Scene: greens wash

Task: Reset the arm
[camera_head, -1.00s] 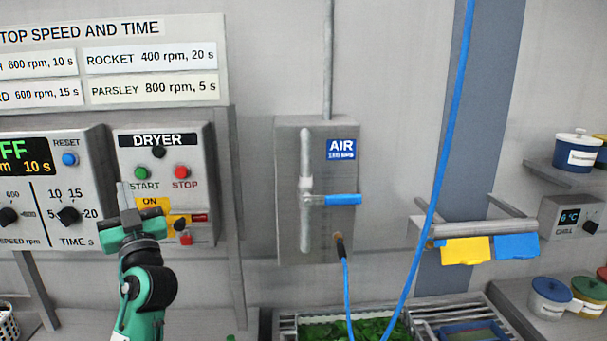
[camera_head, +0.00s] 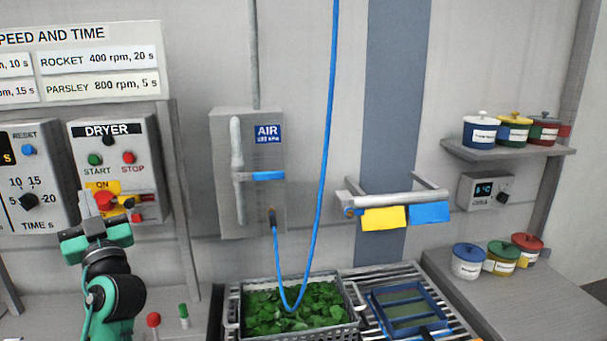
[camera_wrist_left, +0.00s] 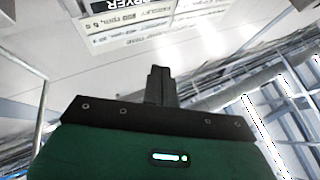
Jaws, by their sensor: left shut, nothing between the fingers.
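My right gripper is in neither view.
A grey air box (camera_head: 225,205) with a blue-handled valve is on the wall, its blue hose (camera_head: 325,130) looping into a basket of greens (camera_head: 352,318). A blue-framed tray (camera_head: 408,309) lies on the rack beside it. Lidded pots (camera_head: 468,262) stand at right. A red-topped item (camera_head: 153,320) stands near my arm.

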